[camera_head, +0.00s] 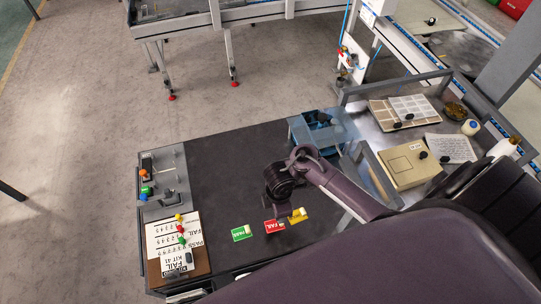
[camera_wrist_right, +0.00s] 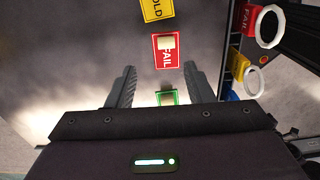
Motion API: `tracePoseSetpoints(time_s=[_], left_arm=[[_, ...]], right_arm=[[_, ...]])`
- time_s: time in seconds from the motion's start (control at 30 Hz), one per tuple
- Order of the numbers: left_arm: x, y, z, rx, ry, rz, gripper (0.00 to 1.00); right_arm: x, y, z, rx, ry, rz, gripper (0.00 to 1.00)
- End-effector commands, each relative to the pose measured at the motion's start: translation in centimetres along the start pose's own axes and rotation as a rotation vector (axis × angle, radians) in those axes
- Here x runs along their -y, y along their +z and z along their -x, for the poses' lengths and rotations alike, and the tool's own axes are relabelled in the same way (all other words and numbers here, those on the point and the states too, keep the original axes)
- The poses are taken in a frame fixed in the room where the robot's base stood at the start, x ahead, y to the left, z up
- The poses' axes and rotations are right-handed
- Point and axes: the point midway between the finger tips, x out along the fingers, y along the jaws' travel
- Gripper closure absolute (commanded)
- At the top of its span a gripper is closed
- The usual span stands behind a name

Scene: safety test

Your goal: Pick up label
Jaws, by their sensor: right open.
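Three labels lie in a slanting row on the dark table. They are a green PASS label (camera_head: 241,233), a red FAIL label (camera_head: 273,226) and a yellow label (camera_head: 298,215), which reads HOLD (camera_wrist_right: 156,9) in the right wrist view. My right gripper (camera_head: 277,192) hangs over the table behind the labels in the head view. In the right wrist view its two fingers are spread and empty. The red label (camera_wrist_right: 166,50) shows beyond the fingertips, and the green label (camera_wrist_right: 168,97) shows between the fingers, partly hidden by the gripper body. My left gripper is not in view.
A brown board (camera_head: 198,263) with printed sheets and coloured pegs lies at the table's left end. A grey fixture (camera_head: 165,172) with coloured buttons stands behind it. A blue bin (camera_head: 318,132) stands at the back right. The table's middle left is clear.

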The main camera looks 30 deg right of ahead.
Motion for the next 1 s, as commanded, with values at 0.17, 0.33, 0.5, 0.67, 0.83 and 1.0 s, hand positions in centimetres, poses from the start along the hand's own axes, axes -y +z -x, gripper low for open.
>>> tracePoseSetpoints(time_s=[0.17,0.33,0.5,0.67,0.83,1.0], left_arm=[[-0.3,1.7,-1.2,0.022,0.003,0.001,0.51],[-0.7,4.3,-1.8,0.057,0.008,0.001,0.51],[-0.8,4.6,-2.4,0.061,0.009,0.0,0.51],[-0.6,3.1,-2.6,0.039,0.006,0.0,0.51],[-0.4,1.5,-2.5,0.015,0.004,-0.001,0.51],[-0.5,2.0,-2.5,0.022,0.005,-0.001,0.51]], right_arm=[[0.1,0.1,-2.2,0.002,-0.003,0.001,0.53],[0.4,0.2,-4.2,0.004,-0.004,0.001,0.53],[0.6,0.3,-6.6,0.003,-0.003,0.0,0.53],[0.5,0.2,-7.5,0.002,0.0,0.0,0.53],[0.5,0.2,-7.4,0.002,0.0,0.001,0.53],[0.5,0.2,-7.4,0.002,0.0,0.0,0.71]])
